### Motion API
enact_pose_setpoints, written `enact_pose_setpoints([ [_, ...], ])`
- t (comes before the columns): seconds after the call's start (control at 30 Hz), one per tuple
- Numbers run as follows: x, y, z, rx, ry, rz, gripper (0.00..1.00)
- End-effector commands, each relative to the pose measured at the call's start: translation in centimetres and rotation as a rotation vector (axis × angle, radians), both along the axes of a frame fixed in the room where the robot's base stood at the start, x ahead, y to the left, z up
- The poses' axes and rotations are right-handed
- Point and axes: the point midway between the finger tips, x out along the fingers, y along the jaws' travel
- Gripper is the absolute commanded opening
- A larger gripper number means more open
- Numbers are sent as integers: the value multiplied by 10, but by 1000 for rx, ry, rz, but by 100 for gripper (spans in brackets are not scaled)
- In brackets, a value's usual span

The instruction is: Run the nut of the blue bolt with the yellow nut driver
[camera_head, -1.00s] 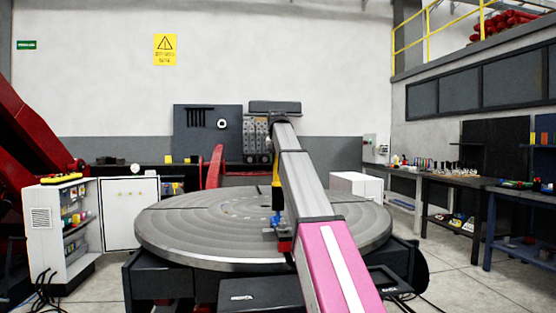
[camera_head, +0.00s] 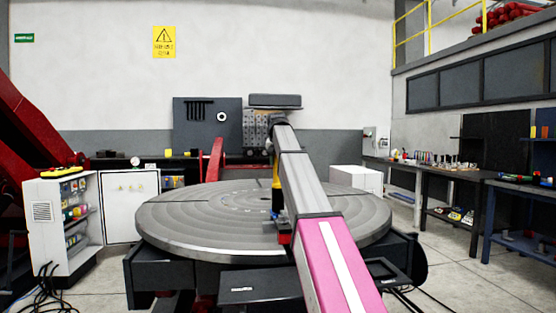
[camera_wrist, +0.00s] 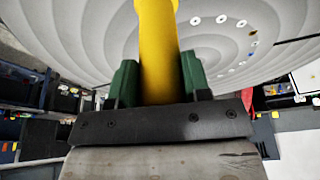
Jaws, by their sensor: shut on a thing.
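The yellow nut driver (camera_wrist: 158,50) is upright in the wrist view, between the two green fingertips of my gripper (camera_wrist: 160,82). My gripper is shut on it. In the head view the yellow nut driver (camera_head: 276,174) shows as a thin strip left of my arm, above the round grey table. A small blue part (camera_head: 274,215) shows below it, near a red block (camera_head: 284,238) at the table's front edge. I cannot tell whether this is the blue bolt, or whether the driver touches a nut. My arm hides part of this spot.
The large round grey table (camera_head: 190,225) fills the middle. A white cabinet (camera_head: 62,215) stands at the left, and workbenches (camera_head: 455,185) with small items line the right. A white box (camera_head: 356,180) is behind the table. Floor is free at right.

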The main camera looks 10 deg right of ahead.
Motion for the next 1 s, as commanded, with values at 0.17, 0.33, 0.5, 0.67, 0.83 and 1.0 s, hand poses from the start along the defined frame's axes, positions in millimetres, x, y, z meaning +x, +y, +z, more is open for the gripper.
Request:
enact_pose_setpoints([
  [0.17, 0, 0, -6, 0, -2, 0, 15],
  [0.33, 0, 0, -9, -1, -3, 0, 15],
  [0.5, 0, 0, -9, 0, -2, 0, 15],
  [0.67, 0, 0, -10, 0, -2, -1, 15],
  [0.83, 0, 0, -11, 0, -2, -1, 15],
  [1.0, 0, 0, -12, 0, -1, -1, 15],
])
